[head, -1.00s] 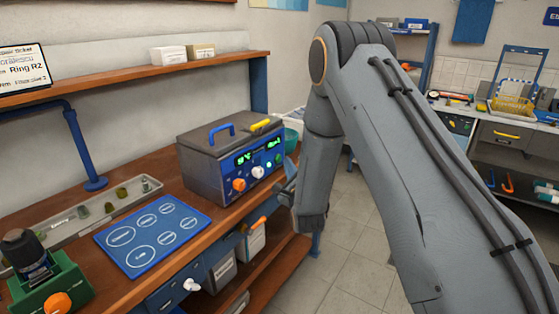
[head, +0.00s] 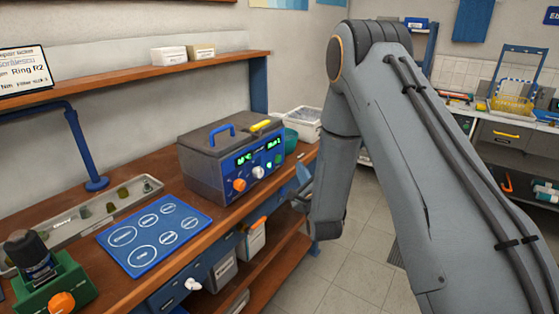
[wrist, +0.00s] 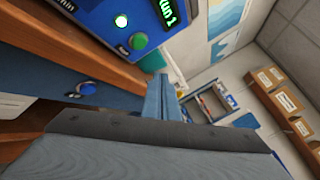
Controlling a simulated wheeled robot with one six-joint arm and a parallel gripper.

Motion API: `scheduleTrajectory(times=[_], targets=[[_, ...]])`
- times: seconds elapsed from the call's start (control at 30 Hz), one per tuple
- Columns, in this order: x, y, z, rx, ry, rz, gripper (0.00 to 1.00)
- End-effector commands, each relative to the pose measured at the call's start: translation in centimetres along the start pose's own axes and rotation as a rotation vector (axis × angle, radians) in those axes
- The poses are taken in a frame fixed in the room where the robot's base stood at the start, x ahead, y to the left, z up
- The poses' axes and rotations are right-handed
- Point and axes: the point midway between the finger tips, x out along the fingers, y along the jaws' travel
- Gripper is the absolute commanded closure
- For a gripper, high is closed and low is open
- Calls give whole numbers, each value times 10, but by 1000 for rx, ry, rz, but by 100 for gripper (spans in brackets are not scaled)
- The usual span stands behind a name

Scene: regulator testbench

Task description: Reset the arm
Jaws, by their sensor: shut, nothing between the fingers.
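My arm reaches down across the right half of the head view. My gripper (head: 300,198) hangs at its lower end, in front of the bench edge, right of the grey and blue test unit (head: 232,158). In the wrist view the gripper's fingers (wrist: 164,97) are together, with nothing seen between them. The test unit's lit green display and a round green knob show at the top of the wrist view. The gripper looks apart from the unit and the bench. Its fingertips are small and partly hidden in the head view.
A blue mat (head: 153,234) with printed circles, a grey tray (head: 85,222) of small parts and a green fixture (head: 52,290) lie on the wooden bench. A shelf (head: 140,78) runs above. Open floor (head: 350,270) lies right of the bench.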

Motion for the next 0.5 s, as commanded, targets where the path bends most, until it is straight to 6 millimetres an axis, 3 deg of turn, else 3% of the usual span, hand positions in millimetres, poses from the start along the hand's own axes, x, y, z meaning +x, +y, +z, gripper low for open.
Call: scheduleTrajectory(times=[0.33,0.5], targets=[[0,-1,0,-18,8,7,100],[-3,-8,-5,-230,98,120,100]])
